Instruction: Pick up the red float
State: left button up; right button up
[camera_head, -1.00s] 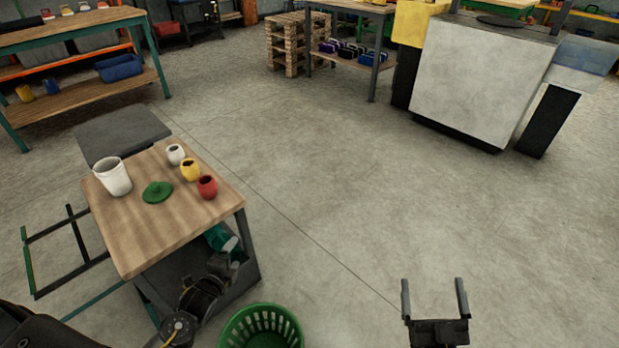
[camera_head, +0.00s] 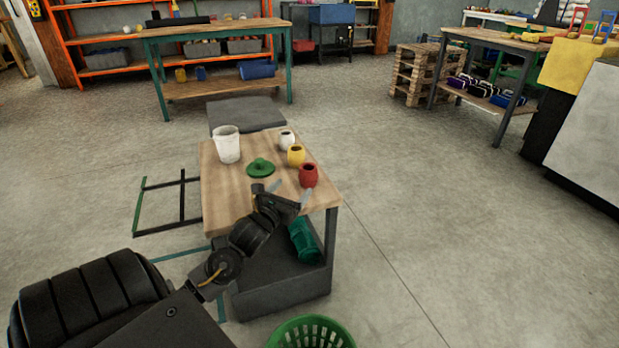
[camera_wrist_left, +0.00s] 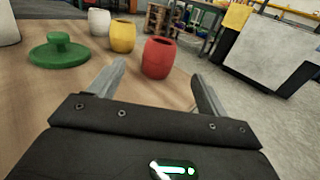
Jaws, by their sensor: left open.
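The red float (camera_head: 308,175) is a small barrel shape with a dark hole on top, standing upright at the right edge of the small wooden table (camera_head: 226,196). My left gripper (camera_head: 283,193) is open and empty at the table's near edge, just short of the float. In the left wrist view the red float (camera_wrist_left: 158,57) stands beyond the two fingertips (camera_wrist_left: 157,72), roughly between them and apart from them. My right gripper is not in the head view now.
A yellow float (camera_head: 296,155) and a white float (camera_head: 287,139) stand behind the red one. A green lidlike disc (camera_head: 260,168) and a white bucket (camera_head: 228,146) are to the left. A green basket (camera_head: 311,333) stands on the floor in front. Open floor lies to the right.

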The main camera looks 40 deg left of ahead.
aim_at(304, 176)
pick_arm(q)
jog(key=b+x, duration=0.2)
jog(key=x, duration=0.9)
jog(key=shift+f, duration=0.1)
jog(key=shift+d, duration=0.1)
jog(key=c, duration=1)
